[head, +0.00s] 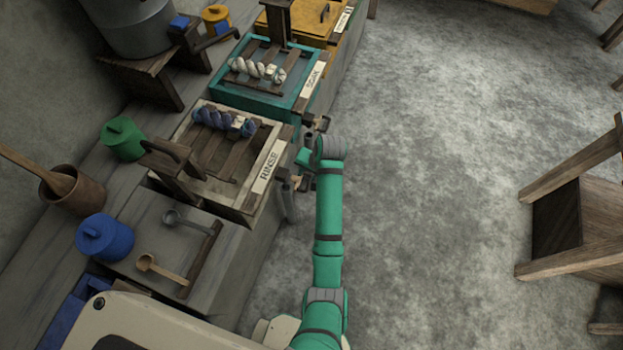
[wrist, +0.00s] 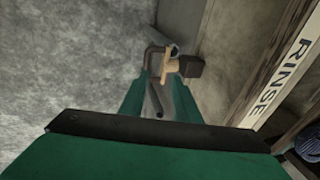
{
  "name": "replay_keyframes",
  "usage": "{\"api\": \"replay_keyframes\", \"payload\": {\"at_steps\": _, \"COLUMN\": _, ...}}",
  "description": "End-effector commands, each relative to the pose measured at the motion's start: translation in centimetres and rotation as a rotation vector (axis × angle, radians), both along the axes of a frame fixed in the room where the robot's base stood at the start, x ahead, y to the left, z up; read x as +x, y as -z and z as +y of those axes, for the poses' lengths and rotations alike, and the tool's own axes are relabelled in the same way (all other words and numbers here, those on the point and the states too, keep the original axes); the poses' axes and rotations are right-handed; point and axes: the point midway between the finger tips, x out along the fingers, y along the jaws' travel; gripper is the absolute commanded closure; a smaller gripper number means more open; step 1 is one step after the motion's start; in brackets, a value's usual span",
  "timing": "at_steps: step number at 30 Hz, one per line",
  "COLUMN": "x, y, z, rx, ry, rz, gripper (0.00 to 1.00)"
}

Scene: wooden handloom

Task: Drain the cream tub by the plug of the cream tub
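The cream tub (head: 232,200), labelled RINSE, stands on the grey bench in the head view, with a blue-and-white yarn hank across its slats. Its labelled side shows at the right of the wrist view (wrist: 270,95). The plug (wrist: 170,70) is a small tan piece on the tub's outer side, with a dark block beside it. My gripper (wrist: 166,88) is beside that side of the tub. Its two green fingers are apart, with the plug near and between their tips. I cannot tell whether either finger touches it. In the head view my wrist partly hides the gripper.
A teal tub (head: 262,102) labelled SOAK stands just behind, and a yellow tub (head: 300,22) beyond it. Green (head: 123,138) and blue (head: 104,238) jars and ladles are on the bench. The concrete floor to the right is clear up to a wooden frame (head: 580,215).

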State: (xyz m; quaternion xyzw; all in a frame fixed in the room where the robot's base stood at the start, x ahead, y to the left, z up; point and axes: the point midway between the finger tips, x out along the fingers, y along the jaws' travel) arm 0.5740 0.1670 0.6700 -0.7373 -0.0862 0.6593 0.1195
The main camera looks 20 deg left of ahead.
Motion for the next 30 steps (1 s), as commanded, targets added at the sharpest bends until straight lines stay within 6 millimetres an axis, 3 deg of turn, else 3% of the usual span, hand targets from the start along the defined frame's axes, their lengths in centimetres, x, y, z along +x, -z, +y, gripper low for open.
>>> {"api": "replay_keyframes", "payload": {"at_steps": 6, "x": 1.8, "y": -2.4, "z": -2.2, "rx": -0.078, "ry": -0.021, "rz": 0.087, "gripper": 0.71}}
{"api": "replay_keyframes", "payload": {"at_steps": 11, "x": 2.0, "y": -2.5, "z": -2.6, "rx": -0.095, "ry": -0.024, "rz": 0.109, "gripper": 0.71}}
{"api": "replay_keyframes", "payload": {"at_steps": 30, "x": 2.0, "y": 6.6, "z": -0.8, "rx": -0.095, "ry": -0.023, "rz": 0.109, "gripper": 0.71}}
